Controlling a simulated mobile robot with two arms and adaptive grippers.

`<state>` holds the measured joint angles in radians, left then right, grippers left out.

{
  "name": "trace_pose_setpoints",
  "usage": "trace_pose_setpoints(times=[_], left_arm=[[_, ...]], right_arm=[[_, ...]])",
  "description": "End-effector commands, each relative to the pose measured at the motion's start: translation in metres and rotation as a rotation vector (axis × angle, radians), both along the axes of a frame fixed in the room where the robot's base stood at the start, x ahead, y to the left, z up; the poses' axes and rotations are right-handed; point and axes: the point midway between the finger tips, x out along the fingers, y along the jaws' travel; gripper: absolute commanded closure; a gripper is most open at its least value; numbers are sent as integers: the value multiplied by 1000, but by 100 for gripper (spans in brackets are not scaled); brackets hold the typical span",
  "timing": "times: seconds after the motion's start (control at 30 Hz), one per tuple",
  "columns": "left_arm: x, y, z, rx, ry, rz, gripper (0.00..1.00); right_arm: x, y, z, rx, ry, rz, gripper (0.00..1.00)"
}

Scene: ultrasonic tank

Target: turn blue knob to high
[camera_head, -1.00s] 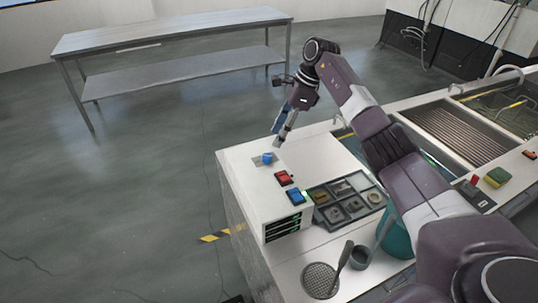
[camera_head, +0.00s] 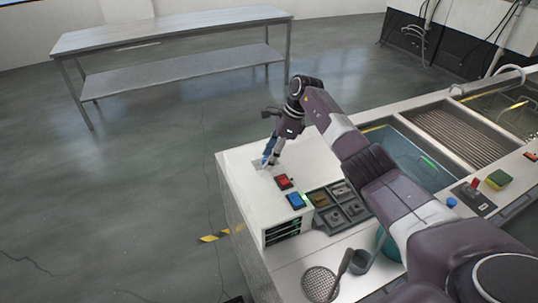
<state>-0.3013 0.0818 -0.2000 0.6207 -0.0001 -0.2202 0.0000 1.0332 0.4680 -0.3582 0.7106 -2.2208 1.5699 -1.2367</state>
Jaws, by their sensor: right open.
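I cannot tell whether the fingers touch the knob or which way the knob points. My left gripper is not in view.
A red switch (camera_head: 283,181) and a blue switch (camera_head: 296,200) sit close by on the panel. A parts tray (camera_head: 338,205), a round mesh strainer (camera_head: 319,284) and a ladle (camera_head: 358,262) lie nearer. Tanks, a red lever (camera_head: 473,185) and a small blue round part (camera_head: 451,202) are at right.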

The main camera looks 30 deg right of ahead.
Motion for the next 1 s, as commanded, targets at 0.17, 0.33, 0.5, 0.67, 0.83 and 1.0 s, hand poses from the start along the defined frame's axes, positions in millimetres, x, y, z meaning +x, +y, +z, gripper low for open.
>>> trace_pose_setpoints(times=[0.17,0.33,0.5,0.67,0.83,1.0], left_arm=[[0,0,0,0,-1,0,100],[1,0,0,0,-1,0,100],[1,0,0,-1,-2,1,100],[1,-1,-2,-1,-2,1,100],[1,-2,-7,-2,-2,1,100],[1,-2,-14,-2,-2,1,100]], right_arm=[[0,0,0,0,0,0,66],[0,0,0,0,1,0,85],[0,0,0,0,0,0,100],[0,0,-1,-1,1,-12,100],[-1,-1,-2,-3,0,-61,100],[-2,-1,-3,-4,1,-167,100]])
